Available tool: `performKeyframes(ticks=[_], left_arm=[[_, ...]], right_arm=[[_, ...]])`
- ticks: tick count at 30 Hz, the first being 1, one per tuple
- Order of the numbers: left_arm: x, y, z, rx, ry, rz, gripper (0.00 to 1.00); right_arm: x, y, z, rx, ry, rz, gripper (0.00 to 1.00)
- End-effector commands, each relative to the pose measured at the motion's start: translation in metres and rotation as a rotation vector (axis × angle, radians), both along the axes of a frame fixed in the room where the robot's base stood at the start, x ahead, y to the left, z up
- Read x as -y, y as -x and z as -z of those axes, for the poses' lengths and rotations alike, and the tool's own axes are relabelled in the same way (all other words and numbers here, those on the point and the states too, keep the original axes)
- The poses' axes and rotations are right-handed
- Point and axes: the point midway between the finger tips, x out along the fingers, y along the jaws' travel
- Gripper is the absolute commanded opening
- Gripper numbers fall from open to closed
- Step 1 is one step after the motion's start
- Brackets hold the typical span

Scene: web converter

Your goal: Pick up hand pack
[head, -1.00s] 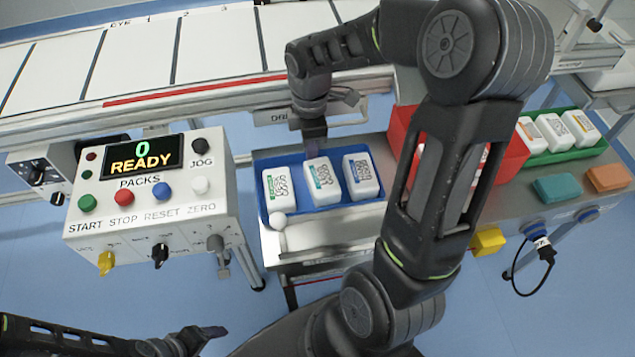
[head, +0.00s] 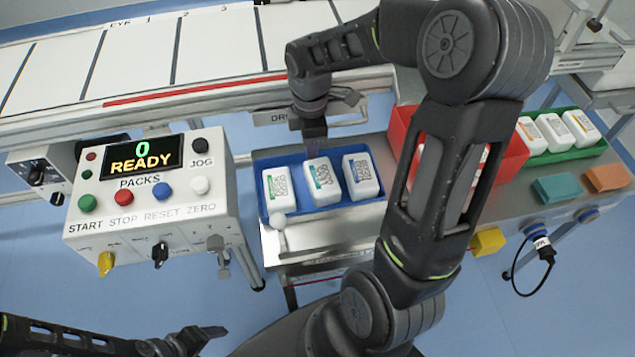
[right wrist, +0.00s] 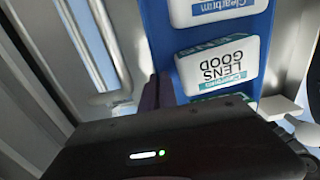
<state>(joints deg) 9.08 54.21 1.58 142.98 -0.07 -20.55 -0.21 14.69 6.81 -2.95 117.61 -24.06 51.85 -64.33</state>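Three white packs with printed labels lie side by side in a blue tray (head: 330,207): a left pack (head: 279,190), a middle pack (head: 322,182) and a right pack (head: 361,177). My right gripper (head: 315,148) points down at the tray's back side, just behind the middle pack. In the right wrist view, a pack reading LENS GOOD (right wrist: 220,66) lies beside the purple-grey fingers, with a Clearbrim pack (right wrist: 215,8) above it. No pack is visibly held; the finger gap is not clear. My left gripper (head: 208,338) is low at the left, away from the packs.
A control box (head: 150,195) with a READY display stands left of the tray. A red bin (head: 400,140), partly hidden by my right arm, and a green tray (head: 575,150) of packs are at right. A conveyor (head: 180,60) runs behind.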

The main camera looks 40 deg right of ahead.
Motion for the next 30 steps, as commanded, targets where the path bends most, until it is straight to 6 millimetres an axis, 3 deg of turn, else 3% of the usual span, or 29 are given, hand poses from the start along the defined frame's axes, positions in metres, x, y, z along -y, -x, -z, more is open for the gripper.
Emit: performKeyframes(ticks=[22, 30], left_arm=[[0.000, 0.000, -0.001, 0.000, 0.000, 0.000, 0.74], [0.000, 0.000, -0.005, 0.000, 0.000, 0.000, 0.74]], right_arm=[[0.000, 0.000, -0.002, 0.001, 0.000, 0.000, 0.00], [0.000, -0.001, -0.032, 0.005, 0.002, -0.001, 0.00]])
